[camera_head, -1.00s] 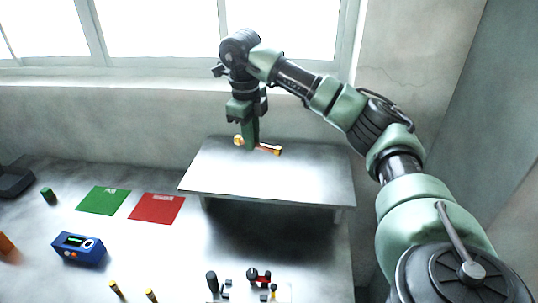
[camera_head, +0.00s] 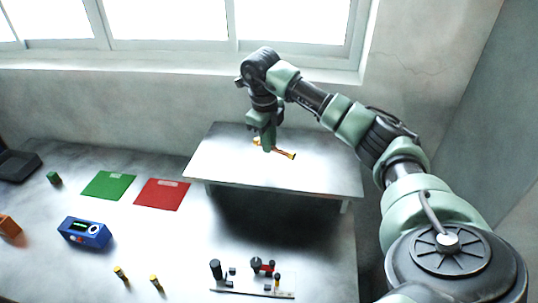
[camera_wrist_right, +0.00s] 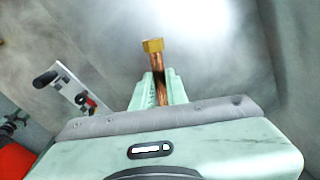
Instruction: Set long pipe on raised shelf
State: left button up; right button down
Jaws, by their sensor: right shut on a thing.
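A copper pipe with brass ends (camera_head: 284,153) is at the raised metal shelf (camera_head: 220,165). My right gripper (camera_head: 267,145) is shut on the pipe from above, between its two ends. In the right wrist view the pipe (camera_wrist_right: 158,65) runs between my right gripper's fingers (camera_wrist_right: 158,92), with one brass end sticking out past them. The pipe is low over the shelf top; I cannot tell whether it touches it. The left gripper is not in view.
Below the shelf lie a green mat (camera_head: 108,185), a red mat (camera_head: 161,194), a blue device (camera_head: 85,232) and two short brass-tipped pieces (camera_head: 121,274). A board with black fittings (camera_head: 252,288) is in front. The wall and window stand behind the shelf.

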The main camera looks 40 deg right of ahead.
aim_at(270, 165)
notch_tip(270, 165, down, 5)
jog(key=shift+r+p, duration=0.1)
jog(key=shift+p, duration=0.65)
jog(key=shift+f, duration=0.45)
jog(key=shift+f, duration=0.1)
jog(key=c, duration=1.4)
grip_release()
jog(key=shift+s+f, duration=0.1)
